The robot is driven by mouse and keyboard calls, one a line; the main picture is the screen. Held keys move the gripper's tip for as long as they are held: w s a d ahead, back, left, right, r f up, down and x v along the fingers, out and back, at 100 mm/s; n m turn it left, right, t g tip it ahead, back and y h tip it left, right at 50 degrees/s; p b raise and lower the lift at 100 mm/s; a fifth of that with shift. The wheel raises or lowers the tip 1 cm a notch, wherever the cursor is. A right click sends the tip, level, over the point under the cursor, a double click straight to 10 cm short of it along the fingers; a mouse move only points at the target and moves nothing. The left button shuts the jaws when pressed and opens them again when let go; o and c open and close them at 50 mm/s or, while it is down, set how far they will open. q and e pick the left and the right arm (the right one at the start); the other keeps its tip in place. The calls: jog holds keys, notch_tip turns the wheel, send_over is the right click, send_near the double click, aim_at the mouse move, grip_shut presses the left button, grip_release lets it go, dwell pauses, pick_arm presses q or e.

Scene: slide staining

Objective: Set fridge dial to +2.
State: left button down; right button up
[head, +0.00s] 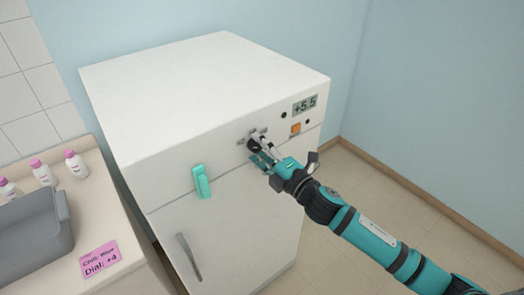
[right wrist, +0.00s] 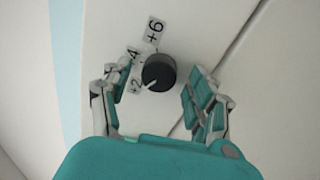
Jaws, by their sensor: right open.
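The fridge (head: 190,110) is a white cabinet with a display (head: 304,105) reading +5.5. Its black round dial (right wrist: 159,70) shows in the right wrist view, with labels +6 (right wrist: 153,30), a partly hidden 4 (right wrist: 135,56) and +2 (right wrist: 134,85) along its left side. The dial's white pointer (right wrist: 150,84) is at its lower left, near the +2 label. My right gripper (right wrist: 155,85) is open, its fingers on either side of the dial with visible gaps. In the head view my right gripper (head: 263,150) is at the panel and partly covers the dial. My left gripper is out of view.
An orange button (head: 295,128) is right of the dial. A teal latch (head: 202,181) and a grey handle (head: 188,257) are on the fridge front.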

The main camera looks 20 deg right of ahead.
jog(key=v, duration=1.2)
jog(key=shift+f, duration=0.1)
jog(key=w+d+f+m+g+h+b, duration=0.1)
jog(key=d+f+m+h, duration=0.15)
jog(key=f, duration=0.75)
jog(key=d+f+m+g+h+b, duration=0.15)
jog(key=d+f+m, duration=0.25)
jog(key=f, duration=0.6)
jog(key=s+d+f+m+g+h, duration=0.1)
jog(key=s+d+f+m+g, duration=0.15)
jog(key=f, duration=0.65)
jog(key=s+d+f+m+g+h, duration=0.1)
jog(key=s+f+m+h, duration=0.15)
jog(key=f, duration=0.65)
jog(key=s+a+f+m+g+b, duration=0.2)
jog(key=s+f+m+g, duration=0.35)
jog(key=s+f, duration=1.25)
jog(key=s+a+f+m+g, duration=0.2)
jog(key=s+f, duration=0.3)
jog(key=s, duration=0.4)
jog(key=s+a+f+m+g+b, duration=0.1)
jog(key=s+a+f, duration=0.3)
jog(key=s, duration=0.5)
jog(key=shift+f+m+g, duration=0.5)
jog(key=shift+f+g, duration=0.25)
jog(key=shift+g, duration=0.1)
